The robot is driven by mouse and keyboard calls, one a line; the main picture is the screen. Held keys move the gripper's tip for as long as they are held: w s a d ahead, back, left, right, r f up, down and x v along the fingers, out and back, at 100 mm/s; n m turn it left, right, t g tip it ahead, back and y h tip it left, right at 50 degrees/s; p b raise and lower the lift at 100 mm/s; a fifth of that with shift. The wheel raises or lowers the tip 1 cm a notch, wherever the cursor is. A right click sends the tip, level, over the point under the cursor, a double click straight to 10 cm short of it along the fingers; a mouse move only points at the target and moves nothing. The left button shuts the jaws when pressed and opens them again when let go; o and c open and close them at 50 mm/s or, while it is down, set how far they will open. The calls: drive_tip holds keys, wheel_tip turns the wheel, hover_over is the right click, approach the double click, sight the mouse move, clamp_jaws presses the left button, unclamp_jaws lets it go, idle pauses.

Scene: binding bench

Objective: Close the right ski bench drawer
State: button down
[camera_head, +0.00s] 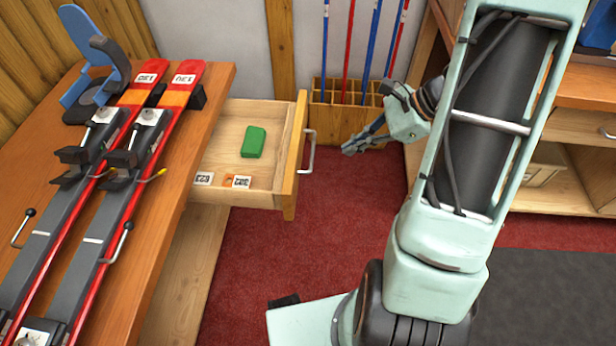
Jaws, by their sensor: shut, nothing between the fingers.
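The open wooden drawer (222,149) sticks out to the right from under the ski bench (150,262). Its front panel (293,160) carries a pale bar handle (309,150) on the outer face. Inside lie a green block (253,142) and small numbered tags (238,181). My gripper (349,148) is shut and empty, just right of the handle, pointing left toward it. A small gap shows between the fingertips and the handle in this view; the depth between them is hard to tell.
A pair of red skis (120,205) lies clamped on the bench. A wooden rack (343,123) with several poles stands against the wall behind my gripper. Wooden shelving (560,180) stands at the right. Red carpet (335,215) is clear in front of the drawer.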

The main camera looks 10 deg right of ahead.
drive_tip(key=s+f+m+y, duration=0.1)
drive_tip(key=s+f+m, duration=0.1)
drive_tip(key=s, duration=0.1)
drive_tip(key=b, duration=0.3)
approach(294, 182)
wheel_tip(294, 182, down, 4)
drive_tip(key=a, duration=0.1)
drive_tip(key=w+a+b, duration=0.1)
drive_tip(key=a, duration=0.1)
drive_tip(key=shift+f+m, duration=0.1)
drive_tip(key=shift+m, duration=0.2)
drive_tip(key=shift+w+a, duration=0.15)
drive_tip(key=shift+a, duration=0.3)
drive_tip(key=w+a, duration=0.3)
drive_tip(key=a, duration=0.8)
drive_tip(key=w+a+b, duration=0.1)
drive_tip(key=w+a, duration=0.3)
drive_tip(key=a, duration=0.8)
drive_tip(key=shift+w+a, duration=0.25)
drive_tip(key=shift+w, duration=0.05)
